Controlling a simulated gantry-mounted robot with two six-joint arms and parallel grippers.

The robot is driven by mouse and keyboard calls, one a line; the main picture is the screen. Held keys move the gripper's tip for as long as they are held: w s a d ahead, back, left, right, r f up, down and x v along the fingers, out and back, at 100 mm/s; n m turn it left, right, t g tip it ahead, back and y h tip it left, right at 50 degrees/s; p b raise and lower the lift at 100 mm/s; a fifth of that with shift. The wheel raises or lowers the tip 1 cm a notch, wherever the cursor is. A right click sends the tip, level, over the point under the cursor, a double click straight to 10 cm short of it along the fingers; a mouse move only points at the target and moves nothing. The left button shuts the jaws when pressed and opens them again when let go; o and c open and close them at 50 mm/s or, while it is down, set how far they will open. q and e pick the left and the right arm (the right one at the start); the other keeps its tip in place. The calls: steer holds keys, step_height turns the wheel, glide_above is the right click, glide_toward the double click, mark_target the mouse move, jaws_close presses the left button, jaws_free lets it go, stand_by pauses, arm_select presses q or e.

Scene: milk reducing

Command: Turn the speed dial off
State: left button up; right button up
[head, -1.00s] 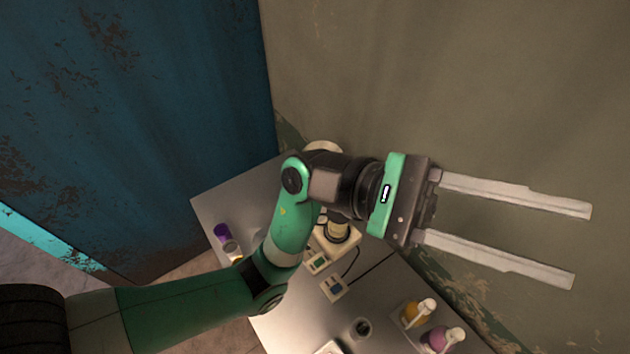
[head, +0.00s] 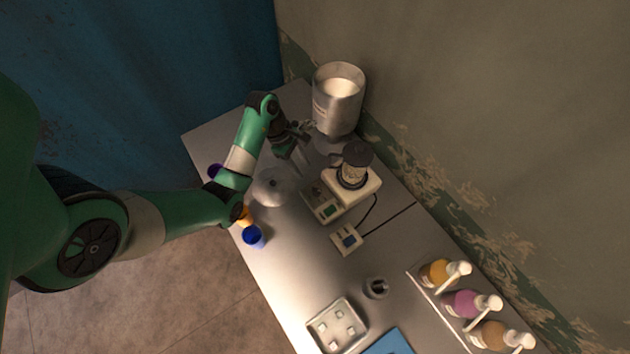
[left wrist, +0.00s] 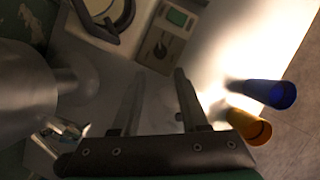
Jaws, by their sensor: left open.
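The pale stirrer device (head: 368,190) stands on the bench with a dark-lidded jar (head: 354,165) on it. Its front panel (head: 322,207) has a small green display. In the left wrist view the panel shows the display (left wrist: 178,17) and a small round speed dial (left wrist: 161,50) with a dark mark; its exact setting is too small to read. My right gripper is not in view.
A metal tank (head: 333,110) stands behind my left gripper, and a rounded metal vessel (head: 270,187) is near my forearm. Blue (head: 253,237) and orange (head: 243,217) cups stand at the bench's left edge. A small cabled box (head: 347,239) lies before the device. Bottles (head: 466,303) line the right.

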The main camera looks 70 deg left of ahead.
mark_target(316, 190)
arm_select(q)
steer(key=b+x, duration=0.3)
steer(key=x, duration=0.8)
steer(key=shift+r, duration=0.1)
jaws_close()
